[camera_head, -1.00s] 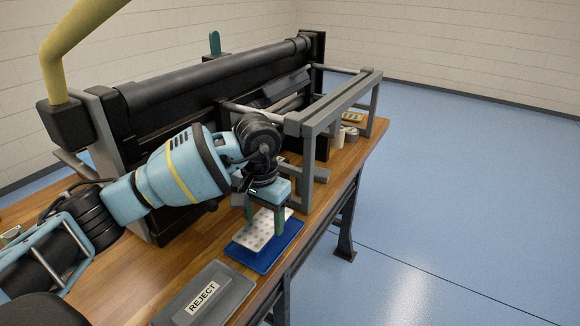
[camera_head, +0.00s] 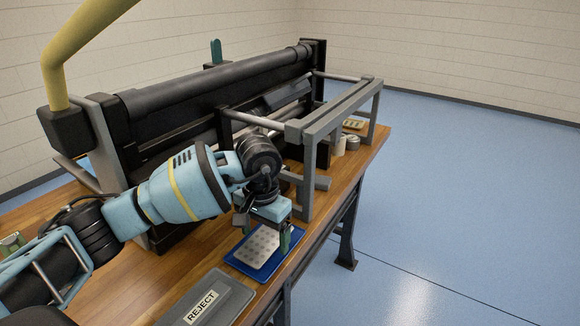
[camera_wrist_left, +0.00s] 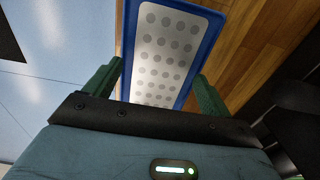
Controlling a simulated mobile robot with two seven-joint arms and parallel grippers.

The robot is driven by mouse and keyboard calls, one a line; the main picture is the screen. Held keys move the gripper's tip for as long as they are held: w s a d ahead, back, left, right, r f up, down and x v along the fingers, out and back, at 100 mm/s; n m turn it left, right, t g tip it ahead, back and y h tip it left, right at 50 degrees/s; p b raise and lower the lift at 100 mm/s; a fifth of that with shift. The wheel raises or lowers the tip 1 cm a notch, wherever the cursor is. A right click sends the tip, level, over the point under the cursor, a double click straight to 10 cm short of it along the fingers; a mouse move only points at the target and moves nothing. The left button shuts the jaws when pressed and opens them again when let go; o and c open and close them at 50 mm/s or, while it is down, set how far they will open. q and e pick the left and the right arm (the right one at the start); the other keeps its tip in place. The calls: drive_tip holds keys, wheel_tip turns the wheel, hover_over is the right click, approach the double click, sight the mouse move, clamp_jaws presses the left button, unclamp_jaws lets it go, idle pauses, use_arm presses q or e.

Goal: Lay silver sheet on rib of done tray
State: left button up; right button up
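The silver sheet (camera_head: 258,246), a pale perforated-looking plate with rows of grey dots, lies over the blue tray (camera_head: 234,262) at the bench's front edge. In the left wrist view the sheet (camera_wrist_left: 165,50) sits inside the blue rim (camera_wrist_left: 205,45); its near end is hidden by my gripper. I cannot make out a rib or a label on this tray. My left gripper (camera_wrist_left: 160,80) is open, pointing down at the tray's far end, one finger on each side of the sheet with gaps. My right gripper is not in view.
A grey tray labelled REJECT (camera_head: 235,290) stands nearer on the wooden bench (camera_head: 150,275). The large black press (camera_head: 215,85) and its grey frame (camera_head: 335,105) stand behind my left arm. Small cylinders (camera_head: 352,141) and a small tray (camera_head: 353,124) are at the far end.

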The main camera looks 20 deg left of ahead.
sight(265, 241)
use_arm(q)
wheel_tip(265, 241, up, 12)
drive_tip(key=shift+r, duration=0.25)
idle(0.5)
drive_tip(key=shift+w, duration=0.1)
